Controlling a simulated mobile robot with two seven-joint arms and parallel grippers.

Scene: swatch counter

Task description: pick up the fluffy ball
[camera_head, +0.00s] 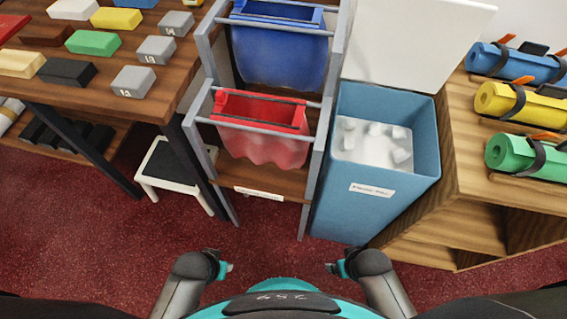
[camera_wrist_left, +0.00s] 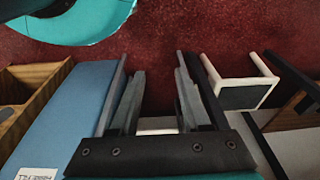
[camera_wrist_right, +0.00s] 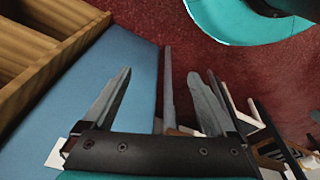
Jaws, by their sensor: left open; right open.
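I cannot make out a fluffy ball in any view. The blue bin (camera_head: 372,205) with its white lid raised holds several small white lumps (camera_head: 368,138) on a pale surface; whether any is fluffy I cannot tell. My left gripper (camera_head: 229,267) is low over the red floor in front of the rack, open and empty; its spread fingers also show in the left wrist view (camera_wrist_left: 156,85). My right gripper (camera_head: 332,267) is open and empty in front of the blue bin; its fingers also show in the right wrist view (camera_wrist_right: 160,85).
A wooden table (camera_head: 150,101) with coloured blocks stands at left, a white step stool (camera_head: 152,182) beside its leg. A grey rack (camera_head: 210,130) holds a blue bag (camera_head: 280,55) and a red bag (camera_head: 262,145). A wooden shelf (camera_head: 470,190) with rolled mats is at right. Floor is clear nearby.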

